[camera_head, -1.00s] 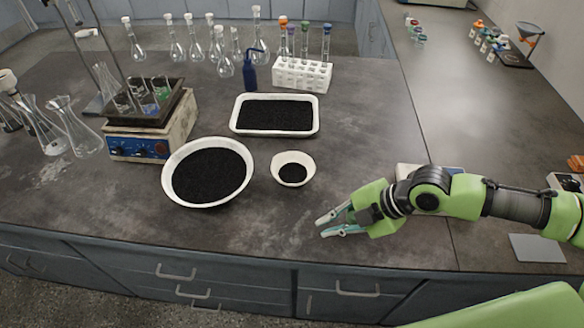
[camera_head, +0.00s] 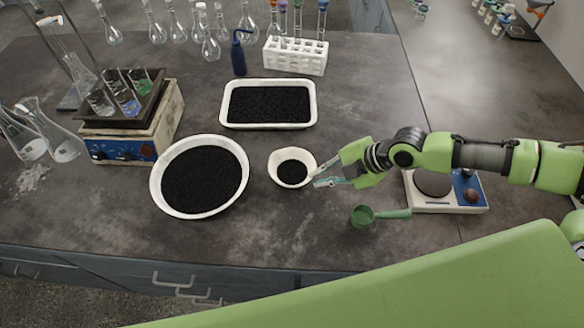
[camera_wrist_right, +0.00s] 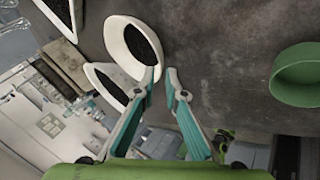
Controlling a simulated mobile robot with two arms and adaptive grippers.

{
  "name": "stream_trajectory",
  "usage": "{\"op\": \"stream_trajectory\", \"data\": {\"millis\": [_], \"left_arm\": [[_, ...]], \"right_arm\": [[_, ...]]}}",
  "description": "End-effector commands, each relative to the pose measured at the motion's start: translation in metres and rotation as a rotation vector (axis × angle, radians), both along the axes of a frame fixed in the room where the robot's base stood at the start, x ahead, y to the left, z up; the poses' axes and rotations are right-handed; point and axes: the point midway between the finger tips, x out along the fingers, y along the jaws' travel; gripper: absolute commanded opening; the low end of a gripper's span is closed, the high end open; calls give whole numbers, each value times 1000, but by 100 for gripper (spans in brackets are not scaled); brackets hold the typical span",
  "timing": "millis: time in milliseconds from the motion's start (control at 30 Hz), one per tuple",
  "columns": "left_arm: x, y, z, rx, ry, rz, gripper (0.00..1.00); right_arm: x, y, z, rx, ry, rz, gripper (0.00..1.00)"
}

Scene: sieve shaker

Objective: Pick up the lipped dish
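The lipped dish appears to be the small white bowl (camera_head: 274,169) holding black grains, upright on the dark bench right of the large bowl. My right gripper (camera_head: 322,182) is open and empty, with its fingertips close to the bowl's right side; I cannot tell whether they touch. My left gripper is out of view.
The large white bowl (camera_head: 158,187) and white tray (camera_head: 268,126), both with black grains, stand left and behind. A green scoop (camera_head: 362,216) lies in front of my right gripper. A hotplate-like device (camera_head: 465,206) is to the right. A tube rack (camera_head: 296,58) and flasks stand behind.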

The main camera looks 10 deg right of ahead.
Motion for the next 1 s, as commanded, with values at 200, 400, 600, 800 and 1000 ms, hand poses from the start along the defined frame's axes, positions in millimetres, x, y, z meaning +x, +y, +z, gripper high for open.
{"op": "stream_trajectory", "data": {"millis": [200, 400, 600, 800, 1000], "left_arm": [[4, 1, 4, 1, -5, -2, 40], [27, -1, 20, -3, -38, -3, 40], [26, -1, 26, -3, -37, -3, 40], [19, -1, 25, -2, -28, -3, 40], [15, 0, 25, -1, -21, -3, 40]], "right_arm": [[6, 9, -12, 0, 0, 0, 11], [15, 21, -26, 1, 2, 0, 11], [24, 33, -46, 2, 1, 1, 11], [26, 36, -52, 1, -1, 0, 11], [26, 36, -52, 1, -1, 0, 0]]}}
